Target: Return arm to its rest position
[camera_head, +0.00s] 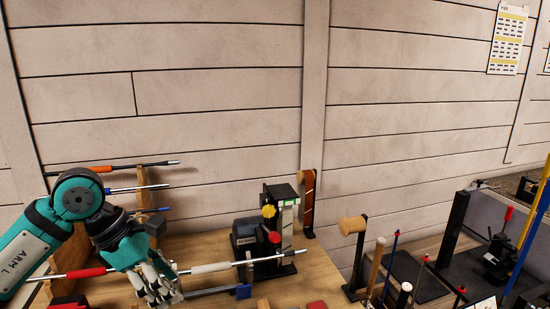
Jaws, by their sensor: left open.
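My left arm (78,198) comes in from the left edge, teal and black and marked "ARM L". Its gripper (162,291) points down over the wooden workbench at the lower left, with its fingers apart. A slim shaft with a red section (86,272) and a white section (210,268) runs across the bench behind or beside the fingers. I cannot tell whether the fingers touch it. The fingertips are close to the bottom of the view. My right gripper is out of view.
A wooden rack (144,190) holds several shafts at the back left. A black machine (247,233) with yellow and red knobs stands right of my gripper. A wooden mallet (353,225) and other upright tools crowd the right. A plank wall (200,120) closes the back.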

